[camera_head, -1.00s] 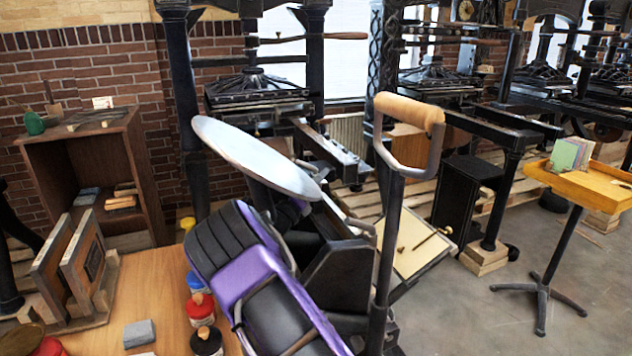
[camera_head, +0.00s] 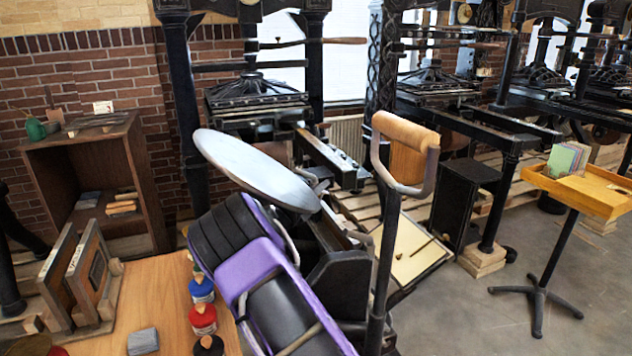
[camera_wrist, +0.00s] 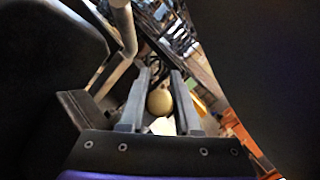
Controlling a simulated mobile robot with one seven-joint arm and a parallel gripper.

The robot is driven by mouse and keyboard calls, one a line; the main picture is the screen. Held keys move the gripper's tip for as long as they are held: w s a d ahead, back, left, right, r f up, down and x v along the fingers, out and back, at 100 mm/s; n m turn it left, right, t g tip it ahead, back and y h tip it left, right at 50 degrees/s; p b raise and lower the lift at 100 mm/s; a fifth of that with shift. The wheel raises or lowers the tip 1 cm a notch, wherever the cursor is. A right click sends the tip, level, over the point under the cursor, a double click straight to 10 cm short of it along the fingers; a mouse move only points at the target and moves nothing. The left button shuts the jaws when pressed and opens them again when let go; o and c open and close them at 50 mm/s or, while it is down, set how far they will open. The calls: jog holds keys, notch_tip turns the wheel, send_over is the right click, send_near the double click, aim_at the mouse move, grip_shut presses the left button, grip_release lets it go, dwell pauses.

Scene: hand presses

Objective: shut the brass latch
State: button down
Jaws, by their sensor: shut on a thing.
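In the wrist view my gripper (camera_wrist: 161,80) has its two grey fingers on either side of a round, pale brass-coloured knob (camera_wrist: 160,101). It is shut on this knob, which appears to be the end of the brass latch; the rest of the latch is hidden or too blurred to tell. In the head view my purple and black arm fills the lower middle and hides the gripper. Thin brass-coloured pieces (camera_head: 421,248) lie on a cream board (camera_head: 411,252) to the right of my arm; I cannot tell whether they belong to the latch.
A tilted round metal disc (camera_head: 256,170) and an upright wooden-handled lever (camera_head: 404,132) stand close around my arm. A wooden table with ink bottles (camera_head: 203,319) is at the lower left. Large black presses line the wall. Bare floor shows at the right.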

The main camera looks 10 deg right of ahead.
jog(key=shift+f, duration=0.3)
jog(key=c, duration=0.6)
grip_release()
jog(key=shift+c, duration=0.2)
jog(key=shift+r, duration=0.1)
jog(key=shift+s+a, duration=0.2)
jog(key=shift+a, duration=0.05)
jog(key=p+v, duration=0.1)
jog(key=v, duration=1.5)
jog(key=shift+s+a+r, duration=0.3)
jog(key=shift+r, duration=0.05)
